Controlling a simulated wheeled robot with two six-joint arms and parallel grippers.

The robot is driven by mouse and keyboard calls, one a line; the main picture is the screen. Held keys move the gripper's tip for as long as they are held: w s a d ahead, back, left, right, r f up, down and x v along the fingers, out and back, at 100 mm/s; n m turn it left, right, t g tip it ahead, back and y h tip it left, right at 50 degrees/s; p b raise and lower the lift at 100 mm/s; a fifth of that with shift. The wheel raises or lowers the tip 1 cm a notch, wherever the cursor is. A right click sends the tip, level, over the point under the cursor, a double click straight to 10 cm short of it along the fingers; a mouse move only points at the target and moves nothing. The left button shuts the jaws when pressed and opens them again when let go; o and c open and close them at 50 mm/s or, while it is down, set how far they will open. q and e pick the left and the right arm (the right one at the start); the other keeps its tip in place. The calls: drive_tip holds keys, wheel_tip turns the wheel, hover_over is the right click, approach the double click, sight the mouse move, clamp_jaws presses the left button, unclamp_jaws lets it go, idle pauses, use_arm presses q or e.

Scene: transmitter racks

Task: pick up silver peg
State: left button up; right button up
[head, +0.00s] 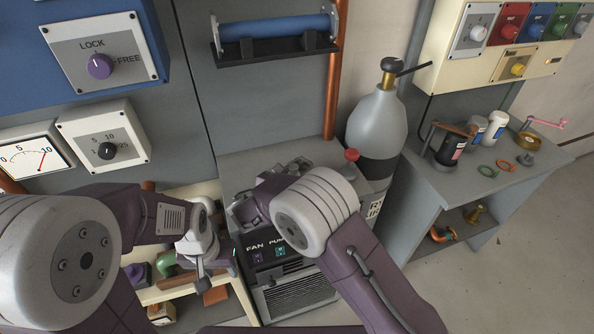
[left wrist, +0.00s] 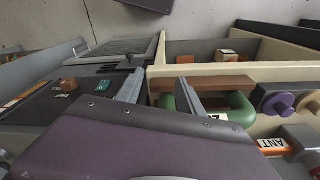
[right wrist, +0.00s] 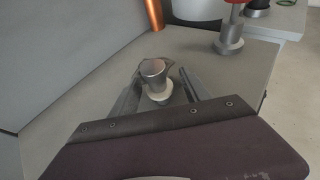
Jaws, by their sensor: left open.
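No plain peg shape stands out. A silver, cup-topped piece (right wrist: 153,70) with a pale round base stands on the grey bench top in the right wrist view; I cannot tell whether it is the silver peg. My right gripper (right wrist: 160,82) is open, its fingers spread on either side of that piece. In the head view my right wrist largely hides this spot. My left gripper (head: 206,272) is open and empty above the cream divided crate (head: 165,292). In the left wrist view its fingers are apart over a green looped part (left wrist: 222,108).
A red-topped post (head: 349,162) rises from the bench near my right gripper, with a grey gas cylinder (head: 378,125) behind. The crate also holds a brown block (left wrist: 218,83) and purple knobbed parts (left wrist: 278,103). A side bench (head: 490,182) at right carries bottles and rings.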

sight(294, 166)
drive_tip(key=shift+s+a+r, duration=0.15)
drive_tip(key=shift+s+r, duration=0.15)
drive_tip(key=shift+s, duration=0.15)
drive_tip(key=c, duration=0.5)
drive_tip(key=shift+s+a+r, duration=0.1)
drive_tip(key=shift+s, duration=0.05)
drive_tip(key=c, duration=0.5)
drive_tip(key=shift+w+f, duration=0.3)
drive_tip(key=shift+w, duration=0.1)
clamp_jaws()
drive_tip(key=shift+s+r, duration=0.1)
drive_tip(key=shift+r, duration=0.15)
wheel_tip(294, 166, up, 4)
drive_tip(key=p, duration=0.4)
drive_tip(key=shift+r, duration=0.2)
use_arm(q)
drive_tip(key=r, duration=0.2)
drive_tip(key=r+p, duration=0.1)
drive_tip(key=r, duration=0.2)
drive_tip(key=shift+s+a+r+p, duration=0.1)
drive_tip(key=shift+s+r+p, duration=0.2)
drive_tip(key=shift+r, duration=0.1)
use_arm(e)
drive_tip(key=s+d+r, duration=0.6)
drive_tip(key=s+d, duration=0.2)
drive_tip(key=shift+s+r, duration=0.15)
drive_tip(key=shift+s, duration=0.2)
